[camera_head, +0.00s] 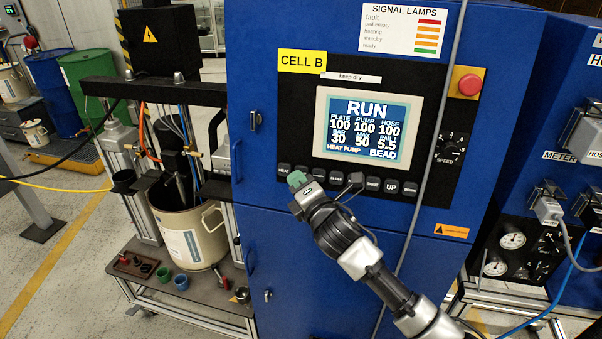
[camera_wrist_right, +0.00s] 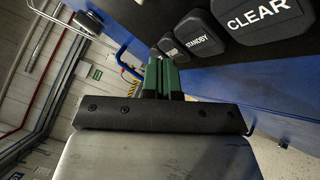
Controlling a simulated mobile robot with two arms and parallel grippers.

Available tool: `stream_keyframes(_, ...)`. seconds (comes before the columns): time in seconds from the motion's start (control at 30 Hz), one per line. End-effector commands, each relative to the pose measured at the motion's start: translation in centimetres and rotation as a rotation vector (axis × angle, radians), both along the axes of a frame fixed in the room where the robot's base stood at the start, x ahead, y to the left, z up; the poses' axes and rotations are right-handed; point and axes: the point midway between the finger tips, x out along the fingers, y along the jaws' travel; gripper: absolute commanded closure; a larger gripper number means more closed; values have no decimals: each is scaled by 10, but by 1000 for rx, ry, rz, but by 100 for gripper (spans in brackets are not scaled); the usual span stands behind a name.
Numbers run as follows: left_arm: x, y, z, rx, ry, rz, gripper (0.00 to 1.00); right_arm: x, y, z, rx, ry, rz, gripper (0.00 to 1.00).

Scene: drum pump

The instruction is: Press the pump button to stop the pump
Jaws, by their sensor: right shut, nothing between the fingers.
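A row of dark push buttons runs below the screen (camera_head: 367,127) on the blue cabinet. The screen reads RUN, with HEAT PUMP at its lower left. My right gripper (camera_head: 297,180) is shut and empty, its green fingertips at the left part of the row, just right of the HEAT button (camera_head: 284,169). They cover part of the row there, and I cannot read a pump label. In the right wrist view the fingertips (camera_wrist_right: 162,72) are close below a small dark button (camera_wrist_right: 168,45) left of STANDBY (camera_wrist_right: 200,37); contact is not clear. My left gripper is out of view.
A red stop button (camera_head: 470,85) and the speed knob (camera_head: 450,146) are right of the screen. A grey cable (camera_head: 440,105) hangs down the cabinet front. A pail (camera_head: 188,236) stands under the pump press at left. The CLEAR button (camera_wrist_right: 262,22) is right of STANDBY.

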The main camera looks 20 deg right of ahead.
Motion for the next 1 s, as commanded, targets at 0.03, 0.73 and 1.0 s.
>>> stream_keyframes(0.03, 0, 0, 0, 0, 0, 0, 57, 1, 0, 0, 0, 0, 0, 100)
stream_keyframes(0.73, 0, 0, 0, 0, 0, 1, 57, 5, -4, -1, -1, -1, -1, 100)
stream_keyframes(1.0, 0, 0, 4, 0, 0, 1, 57, -2, 1, 1, 0, 1, 0, 100)
